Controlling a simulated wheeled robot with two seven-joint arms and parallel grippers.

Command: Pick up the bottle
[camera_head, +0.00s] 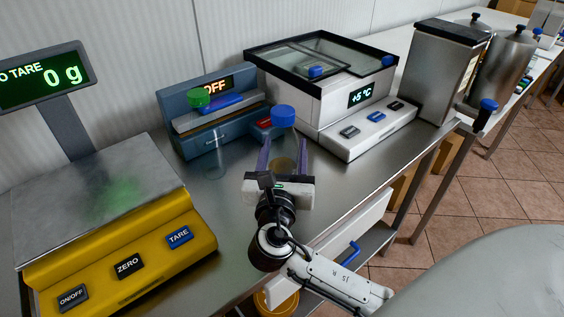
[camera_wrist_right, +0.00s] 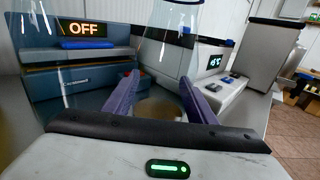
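A clear bottle with a blue cap (camera_head: 284,116) stands on the metal counter, with something brownish low inside it. My right gripper (camera_head: 284,158) has its two purple fingers on either side of this bottle. In the right wrist view the bottle (camera_wrist_right: 163,108) is between the fingertips, its upper part cut off by the frame. I cannot tell whether the fingers press on the glass. A second clear bottle with a green cap (camera_head: 199,97) stands to the left, in front of the blue-grey device. My left gripper is not in view.
A yellow scale (camera_head: 150,262) reading 0 g stands at left. The blue-grey device (camera_head: 192,143) reading OFF is behind the bottles. A white glass-topped cooler (camera_head: 325,125) stands close at right, with steel containers (camera_head: 436,75) beyond. The counter's front edge is near my right arm.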

